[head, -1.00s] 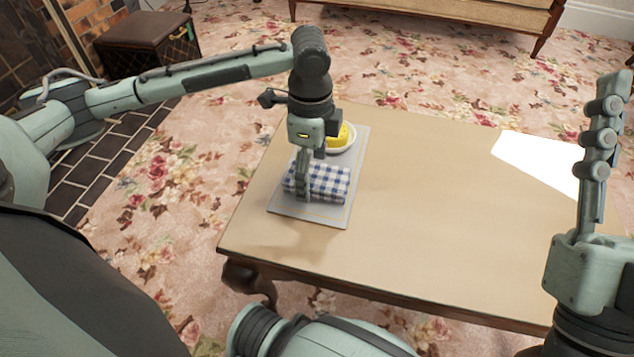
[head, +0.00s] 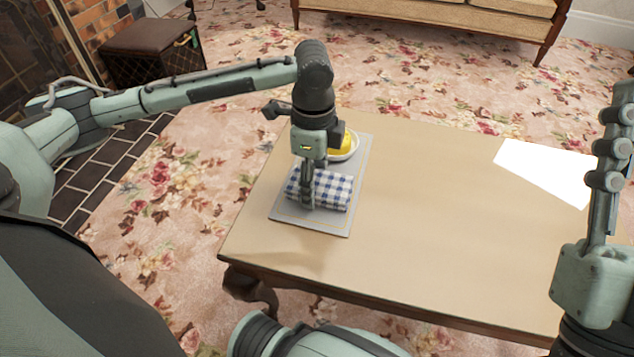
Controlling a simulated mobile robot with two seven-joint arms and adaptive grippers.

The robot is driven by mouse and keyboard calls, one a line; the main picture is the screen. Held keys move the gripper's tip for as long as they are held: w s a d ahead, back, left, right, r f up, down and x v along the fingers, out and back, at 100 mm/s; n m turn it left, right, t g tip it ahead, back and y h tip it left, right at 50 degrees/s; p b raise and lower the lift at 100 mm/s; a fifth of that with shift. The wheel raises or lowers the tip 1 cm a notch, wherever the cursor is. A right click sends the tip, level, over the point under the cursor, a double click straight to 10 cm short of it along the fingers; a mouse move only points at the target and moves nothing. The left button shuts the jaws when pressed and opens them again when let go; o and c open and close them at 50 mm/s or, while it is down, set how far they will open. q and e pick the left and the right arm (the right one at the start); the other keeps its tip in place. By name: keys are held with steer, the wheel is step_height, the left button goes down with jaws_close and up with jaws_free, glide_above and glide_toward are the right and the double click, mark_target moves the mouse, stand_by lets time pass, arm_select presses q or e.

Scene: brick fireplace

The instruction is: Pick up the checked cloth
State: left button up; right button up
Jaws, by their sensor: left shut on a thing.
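The checked cloth (head: 334,190), folded and blue and white, lies on a grey mat (head: 335,226) at the left end of the wooden table. My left gripper (head: 307,203) points down from above at the cloth's left part and is shut on it. The fingers hide a strip of the cloth. I cannot tell whether the cloth is clear of the mat. My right gripper (head: 613,150) is at the right edge of the view, pointing up, and its finger opening cannot be made out.
A white plate (head: 355,152) with something yellow (head: 347,143) stands on the mat's far end, right behind the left gripper. The table (head: 430,220) is otherwise clear, with a bright light patch (head: 545,170) at right. A sofa (head: 430,20) and a dark stool (head: 150,45) stand beyond.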

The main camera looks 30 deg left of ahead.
arm_select(q)
steer(key=shift+r, duration=0.45)
steer(key=r+p, duration=0.1)
steer(key=r, duration=0.1)
steer(key=r+p, duration=0.1)
steer(key=r, duration=0.1)
steer(key=shift+s+a, duration=0.1)
steer(key=shift+a, duration=0.3)
steer(key=s+a+r+p, duration=0.2)
steer(key=s+a+r, duration=0.3)
steer(key=a, duration=0.4)
steer(key=shift+a+r, duration=0.3)
steer(key=shift+r, duration=0.25)
arm_select(e)
steer(key=w+f+g+h, duration=0.1)
steer(key=w+f+g, duration=0.1)
steer(key=f, duration=0.3)
steer(key=w+a+f+g+h, duration=0.1)
steer(key=w+f+g, duration=0.1)
steer(key=f+g, duration=0.3)
steer(key=shift+w+a, duration=0.15)
steer(key=shift+w, duration=0.2)
